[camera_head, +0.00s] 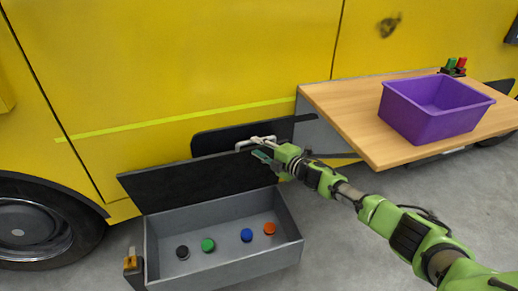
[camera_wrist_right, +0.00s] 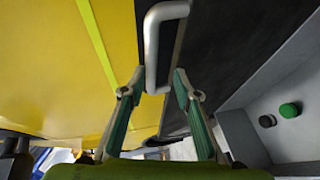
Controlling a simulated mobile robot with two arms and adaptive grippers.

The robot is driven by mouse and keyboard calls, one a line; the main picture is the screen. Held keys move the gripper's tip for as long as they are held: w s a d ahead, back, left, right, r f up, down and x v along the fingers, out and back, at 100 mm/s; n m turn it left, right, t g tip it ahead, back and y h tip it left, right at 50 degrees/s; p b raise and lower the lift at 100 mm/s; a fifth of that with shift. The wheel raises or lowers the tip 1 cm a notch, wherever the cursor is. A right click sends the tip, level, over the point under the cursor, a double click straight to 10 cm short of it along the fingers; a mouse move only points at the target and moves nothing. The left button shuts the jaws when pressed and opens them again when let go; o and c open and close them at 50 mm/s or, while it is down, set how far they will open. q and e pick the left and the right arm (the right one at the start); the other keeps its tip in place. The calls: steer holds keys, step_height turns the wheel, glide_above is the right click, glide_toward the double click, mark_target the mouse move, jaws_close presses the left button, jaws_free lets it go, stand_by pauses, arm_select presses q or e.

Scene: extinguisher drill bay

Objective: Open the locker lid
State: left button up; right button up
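The locker (camera_head: 225,267) is a grey open-topped box on the floor beside the yellow vehicle. Its black lid (camera_head: 185,182) stands raised at the back, so the inside shows. A pale bar handle (camera_head: 243,145) sits at the lid's upper edge; the handle (camera_wrist_right: 152,45) also shows in the right wrist view. My right gripper (camera_head: 264,151) is at this handle. In the right wrist view its fingers (camera_wrist_right: 156,92) are spread apart, with the handle's near end between or just beyond the tips; contact is unclear. My left gripper is not in view.
Black, green, blue and orange round pieces (camera_head: 208,245) lie in the locker. A wooden table (camera_head: 350,120) at the right holds a purple crate (camera_head: 425,125). A vehicle wheel (camera_head: 40,225) is at the left.

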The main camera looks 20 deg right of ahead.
steer(key=shift+f, duration=0.2)
steer(key=shift+s, duration=0.1)
steer(key=v, duration=1.2)
steer(key=shift+r, duration=0.25)
